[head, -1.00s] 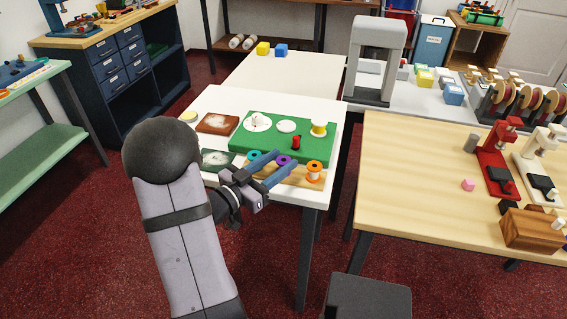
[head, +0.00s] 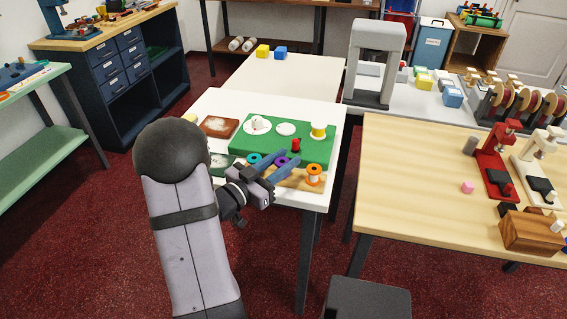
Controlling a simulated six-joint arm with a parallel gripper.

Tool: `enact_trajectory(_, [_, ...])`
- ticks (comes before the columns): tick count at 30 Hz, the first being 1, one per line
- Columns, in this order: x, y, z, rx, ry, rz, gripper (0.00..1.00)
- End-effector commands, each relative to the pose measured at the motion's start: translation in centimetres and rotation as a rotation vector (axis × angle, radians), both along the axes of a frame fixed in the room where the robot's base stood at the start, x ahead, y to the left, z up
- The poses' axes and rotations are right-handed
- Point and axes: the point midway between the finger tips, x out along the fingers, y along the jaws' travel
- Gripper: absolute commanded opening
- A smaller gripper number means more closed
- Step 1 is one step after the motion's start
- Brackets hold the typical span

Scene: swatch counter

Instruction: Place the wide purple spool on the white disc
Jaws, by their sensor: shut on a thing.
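A purple spool (head: 281,161) is between my gripper's fingers (head: 284,160), at a wooden holder (head: 290,180) along the front edge of the green board (head: 243,147). My gripper is shut on it. Whether the spool is lifted is hard to tell. A teal spool (head: 254,159) is to its left and an orange-and-white spool (head: 314,174) to its right. A plain white disc (head: 286,129) lies on the green board, behind the purple spool. A larger white round piece (head: 257,125) with a small red mark lies left of that disc.
A yellow-and-white spool (head: 318,132) stands right of the white disc. A small red piece (head: 296,145) stands between the disc and my gripper. A brown square tray (head: 218,127) lies left of the board on the white table (head: 222,101).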

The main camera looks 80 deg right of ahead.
Motion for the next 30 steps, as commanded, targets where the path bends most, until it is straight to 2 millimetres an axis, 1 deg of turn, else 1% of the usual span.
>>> enact_trajectory(5, [0.0,0.0,1.8,-0.004,-0.003,0.0,0.06])
enact_trajectory(12, [0.0,0.0,5.7,-0.005,-0.003,0.0,0.06])
enact_trajectory(18, [0.0,0.0,8.4,-0.004,-0.003,-0.001,0.06])
enact_trajectory(24, [0.0,0.0,9.7,-0.001,0.0,0.0,0.06])
enact_trajectory(30, [0.0,0.0,9.8,0.0,0.0,0.0,0.06])
